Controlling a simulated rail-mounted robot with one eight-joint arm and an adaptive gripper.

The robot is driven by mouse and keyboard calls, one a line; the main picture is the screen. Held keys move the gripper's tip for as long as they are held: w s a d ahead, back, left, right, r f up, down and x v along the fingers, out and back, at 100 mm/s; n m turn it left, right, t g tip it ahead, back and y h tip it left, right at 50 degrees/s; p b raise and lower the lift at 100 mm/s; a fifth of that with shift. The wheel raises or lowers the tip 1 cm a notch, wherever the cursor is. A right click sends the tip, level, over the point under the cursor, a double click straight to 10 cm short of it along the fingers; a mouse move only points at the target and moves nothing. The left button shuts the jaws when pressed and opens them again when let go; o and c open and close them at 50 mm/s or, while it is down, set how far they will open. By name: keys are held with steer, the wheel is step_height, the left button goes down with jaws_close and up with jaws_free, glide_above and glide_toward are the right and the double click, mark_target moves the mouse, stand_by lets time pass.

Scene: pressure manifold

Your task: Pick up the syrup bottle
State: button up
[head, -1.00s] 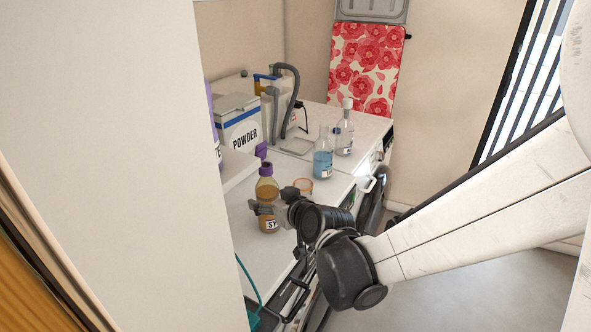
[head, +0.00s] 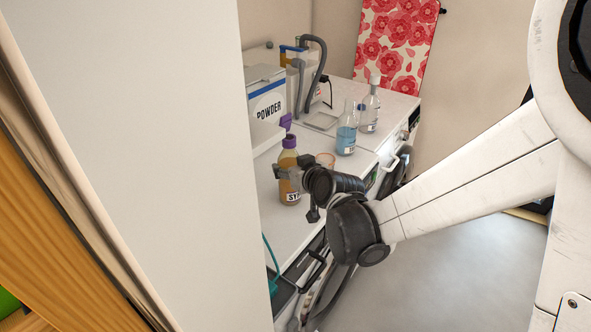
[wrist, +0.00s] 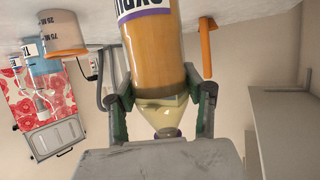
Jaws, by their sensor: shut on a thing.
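The syrup bottle (head: 289,188) has amber liquid, a white label and a purple cap. In the head view it stands upright at the white counter, with its base at or very close to the surface. My gripper (head: 287,173) is around its upper part. In the wrist view, which is upside down, the bottle (wrist: 155,50) lies between both fingers. My gripper (wrist: 163,100) is shut on it near the shoulder, with a finger against each side. Whether the base touches the counter cannot be told.
A blue-liquid flask (head: 346,138) and a clear bottle (head: 369,110) stand farther back on the counter. A beaker (head: 326,160) stands just behind my gripper. The POWDER box (head: 267,107) is behind the bottle. A white wall panel (head: 190,170) blocks the left.

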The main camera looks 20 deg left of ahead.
jaws_close()
